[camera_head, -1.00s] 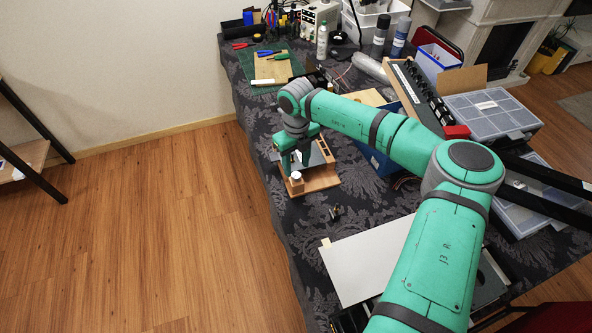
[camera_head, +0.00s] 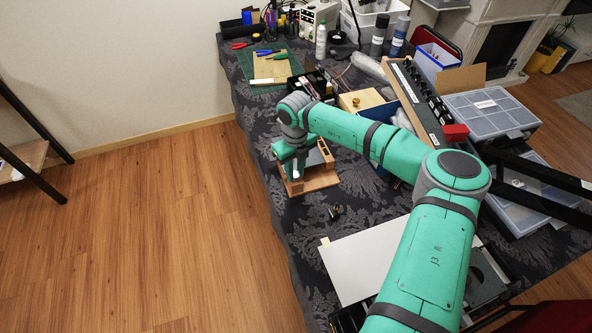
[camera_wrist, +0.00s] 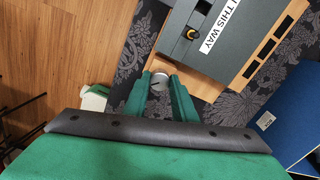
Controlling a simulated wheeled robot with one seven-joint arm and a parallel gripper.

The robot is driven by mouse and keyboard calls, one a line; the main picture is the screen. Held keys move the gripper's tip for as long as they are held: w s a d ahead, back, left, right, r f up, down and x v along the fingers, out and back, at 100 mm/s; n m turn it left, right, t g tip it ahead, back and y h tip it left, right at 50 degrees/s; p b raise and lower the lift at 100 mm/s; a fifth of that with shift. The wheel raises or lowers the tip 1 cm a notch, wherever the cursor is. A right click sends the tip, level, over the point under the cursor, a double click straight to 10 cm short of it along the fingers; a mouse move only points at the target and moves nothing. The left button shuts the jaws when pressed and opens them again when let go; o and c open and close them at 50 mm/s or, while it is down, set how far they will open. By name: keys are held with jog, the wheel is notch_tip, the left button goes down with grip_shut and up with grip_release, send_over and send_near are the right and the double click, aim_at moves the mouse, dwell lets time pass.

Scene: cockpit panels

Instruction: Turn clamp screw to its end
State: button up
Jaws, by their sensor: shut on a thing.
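The clamp screw shows as a small round pale head (camera_wrist: 159,82) in the wrist view, between the two green fingertips. My gripper (camera_wrist: 160,76) is shut on it; it also shows in the head view (camera_head: 297,173). The screw sits at the edge of a wooden-based fixture with a grey panel (camera_wrist: 241,38) that carries a white label ending in "THIS WAY". In the head view the fixture's wooden base (camera_head: 322,183) stands on the table's left edge. The screw's thread and how far it is turned are hidden.
A dark patterned cloth (camera_head: 307,232) covers the table. A small dark part (camera_head: 334,212) lies in front of the fixture, and a white board (camera_head: 362,258) lies nearer. A blue bin (camera_wrist: 296,113) is at right in the wrist view. Wooden floor is free at left.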

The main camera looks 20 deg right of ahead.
jog(key=n, duration=0.3)
jog(key=shift+n, duration=0.3)
jog(key=n, duration=0.4)
jog(key=shift+s, duration=0.1)
jog(key=shift+n, duration=0.8)
jog(key=shift+w, duration=0.2)
jog(key=shift+s+d, duration=0.1)
jog(key=shift+d, duration=0.05)
jog(key=o, duration=1)
jog(key=shift+o, duration=0.2)
jog(key=shift+a, duration=0.2)
jog(key=shift+r, duration=0.15)
